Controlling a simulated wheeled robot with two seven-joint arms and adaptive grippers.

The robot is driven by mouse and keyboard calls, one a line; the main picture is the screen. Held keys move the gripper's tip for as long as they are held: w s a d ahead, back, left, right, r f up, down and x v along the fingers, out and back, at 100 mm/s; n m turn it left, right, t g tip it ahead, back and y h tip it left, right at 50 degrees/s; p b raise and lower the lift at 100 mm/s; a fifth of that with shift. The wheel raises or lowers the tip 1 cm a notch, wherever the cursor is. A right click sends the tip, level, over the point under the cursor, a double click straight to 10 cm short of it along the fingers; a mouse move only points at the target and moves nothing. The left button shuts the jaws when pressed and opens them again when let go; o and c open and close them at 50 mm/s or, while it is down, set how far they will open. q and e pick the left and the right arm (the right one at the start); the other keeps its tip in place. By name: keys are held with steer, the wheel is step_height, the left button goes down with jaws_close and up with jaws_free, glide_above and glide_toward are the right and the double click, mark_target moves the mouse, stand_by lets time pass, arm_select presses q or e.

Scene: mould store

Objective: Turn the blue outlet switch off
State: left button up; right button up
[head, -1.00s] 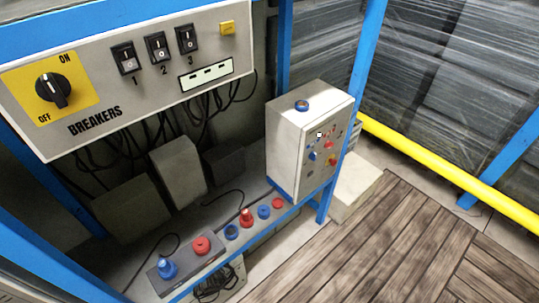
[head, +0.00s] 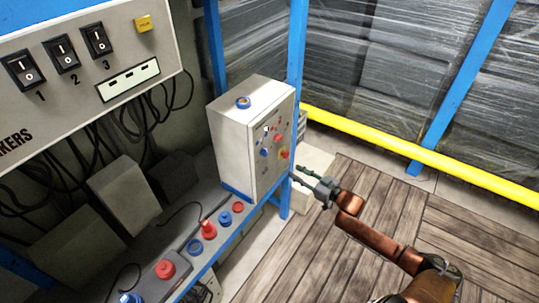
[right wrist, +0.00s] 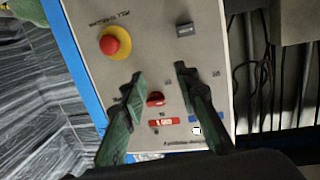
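The grey control box (head: 230,140) stands at the end of the shelf, with small red, blue and white controls on its side panel. In the right wrist view its panel (right wrist: 150,60) fills the middle, turned upside down. A small blue and white piece (right wrist: 196,128) shows there beside a red label (right wrist: 164,122), partly behind a finger; I cannot tell its switch position. A red knob (right wrist: 155,99) lies between the fingers in that picture. My right gripper (head: 302,175) is open and empty, low in front of the panel; it also shows in the wrist view (right wrist: 160,76). My left gripper is not in view.
A breaker panel (head: 75,90) with black rockers hangs at the left. Red and blue sockets and plugs (head: 196,246) line the shelf below. A blue post (head: 298,60) stands behind the box, and a yellow rail (head: 400,152) runs at the back. The wooden floor is clear.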

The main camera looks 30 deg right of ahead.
mark_target(265, 152)
steer(key=w+a+r+n+y, duration=0.1)
steer(key=a+r+y, duration=0.3)
steer(key=r, duration=0.5)
steer(key=w+a+h+b, duration=0.1)
steer(key=w+a+b, duration=0.1)
steer(key=w+a, duration=0.2)
steer(key=w, duration=0.3)
steer(key=shift+w+a+r, duration=0.15)
steer(key=shift+w+r, duration=0.05)
steer(key=shift+w, duration=0.05)
steer(key=shift+c, duration=0.6)
jaws_close()
